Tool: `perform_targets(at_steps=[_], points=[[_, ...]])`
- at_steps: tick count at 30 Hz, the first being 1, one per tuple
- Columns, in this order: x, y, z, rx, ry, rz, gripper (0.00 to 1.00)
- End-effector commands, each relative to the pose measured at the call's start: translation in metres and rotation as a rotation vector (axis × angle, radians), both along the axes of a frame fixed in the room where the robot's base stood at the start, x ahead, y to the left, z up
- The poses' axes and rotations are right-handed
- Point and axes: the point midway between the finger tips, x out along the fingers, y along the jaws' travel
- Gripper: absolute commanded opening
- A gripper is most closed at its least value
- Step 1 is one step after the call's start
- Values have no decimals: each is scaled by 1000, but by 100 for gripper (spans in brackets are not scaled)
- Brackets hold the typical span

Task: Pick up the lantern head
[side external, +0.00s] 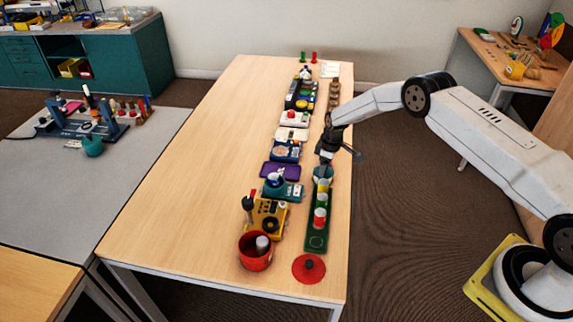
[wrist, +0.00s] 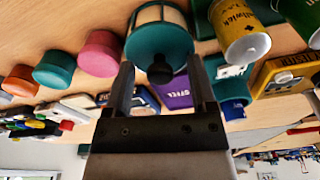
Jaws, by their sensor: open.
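The lantern head (wrist: 160,38) is a round teal piece with cream panels and a dark knob, seen in the wrist view. In the side view the teal piece (side external: 322,172) stands at the far end of the green board (side external: 316,242), just below my gripper (side external: 326,156). In the wrist view my gripper (wrist: 160,72) is open, with one finger on each side of the lantern head's knob end. I cannot tell whether the fingers touch it. Part of its lower edge is hidden by the fingers.
A yellow can (wrist: 242,35) stands close to the right of the lantern head. A pink round piece (wrist: 100,53) is to its left. A purple tray (side external: 280,169) and several boxes line the table. A red bowl (side external: 256,262) and red lid (side external: 308,269) sit near the front. The table's left side is clear.

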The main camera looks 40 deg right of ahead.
Motion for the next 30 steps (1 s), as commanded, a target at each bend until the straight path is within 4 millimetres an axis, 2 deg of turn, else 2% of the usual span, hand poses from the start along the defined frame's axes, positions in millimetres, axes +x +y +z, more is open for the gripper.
perform_targets(at_steps=[4,5,9,11,12,23,30], points=[[0,0,0,0,0,0,72],[0,0,0,0,0,0,69],[0,0,0,0,0,0,25],[0,0,0,0,0,0,6],[0,0,0,0,0,0,0],[0,0,1,0,-1,0,0],[1,0,11,1,-1,0,0]])
